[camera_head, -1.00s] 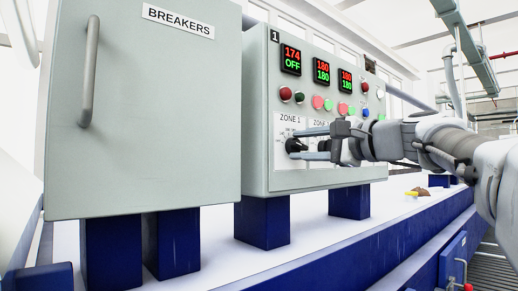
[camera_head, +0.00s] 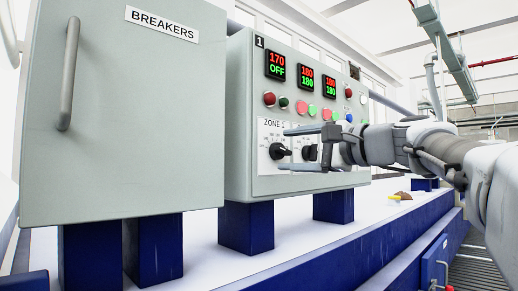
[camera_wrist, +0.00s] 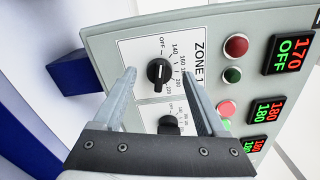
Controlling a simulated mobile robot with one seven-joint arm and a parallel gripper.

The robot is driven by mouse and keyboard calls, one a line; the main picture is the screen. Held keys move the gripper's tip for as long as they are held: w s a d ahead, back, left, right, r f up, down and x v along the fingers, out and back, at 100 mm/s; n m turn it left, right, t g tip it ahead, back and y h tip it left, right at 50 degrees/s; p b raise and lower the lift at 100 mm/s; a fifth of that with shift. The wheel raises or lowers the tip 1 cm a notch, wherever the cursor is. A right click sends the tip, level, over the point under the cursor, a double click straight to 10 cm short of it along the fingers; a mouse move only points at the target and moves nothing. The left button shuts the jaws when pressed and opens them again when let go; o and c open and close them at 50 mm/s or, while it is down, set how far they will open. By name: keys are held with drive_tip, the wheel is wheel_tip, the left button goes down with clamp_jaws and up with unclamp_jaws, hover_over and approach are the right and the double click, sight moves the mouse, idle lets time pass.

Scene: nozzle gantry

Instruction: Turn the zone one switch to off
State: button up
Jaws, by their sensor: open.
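The zone one switch is a black rotary knob (camera_head: 281,151) on a white dial plate under the label ZONE 1. It also shows in the wrist view (camera_wrist: 158,74), with OFF and temperature marks around it. I cannot tell for sure which mark its pointer lines up with. The zone one display (camera_head: 275,66) reads 170 in red above OFF in green. My gripper (camera_head: 286,149) is open, one finger above and one below the knob, apart from it. In the wrist view the fingers (camera_wrist: 158,75) stand on both sides of the knob.
A second zone knob (camera_wrist: 171,124) is beside it, partly hidden by my gripper. Red and green buttons (camera_head: 269,99) sit above the dials. The BREAKERS cabinet (camera_head: 125,130) with its handle stands at left, nearer the camera. The white bench top (camera_head: 190,252) runs below on a blue frame.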

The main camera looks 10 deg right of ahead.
drive_tip(key=v, duration=1.6)
drive_tip(key=s+a+f+n+g+h+p, duration=0.1)
drive_tip(key=a+f+n+g+h, duration=0.15)
drive_tip(key=a+f, duration=0.45)
drive_tip(key=s+a+f+n+g+h+p, duration=0.1)
drive_tip(key=s+a+f+n+g+p, duration=0.15)
drive_tip(key=f, duration=0.85)
drive_tip(key=s+f+n+g+h+p, duration=0.1)
drive_tip(key=s+f+n+g+h, duration=0.1)
drive_tip(key=f, duration=0.7)
drive_tip(key=s+f+n+g+h, duration=0.2)
drive_tip(key=s+f+n+h, duration=0.3)
drive_tip(key=f, duration=0.4)
drive_tip(key=shift+s+a+n+p, duration=0.15)
drive_tip(key=shift+s+n+p, duration=0.2)
drive_tip(key=shift+s+n, duration=0.55)
drive_tip(key=shift+r, duration=0.1)
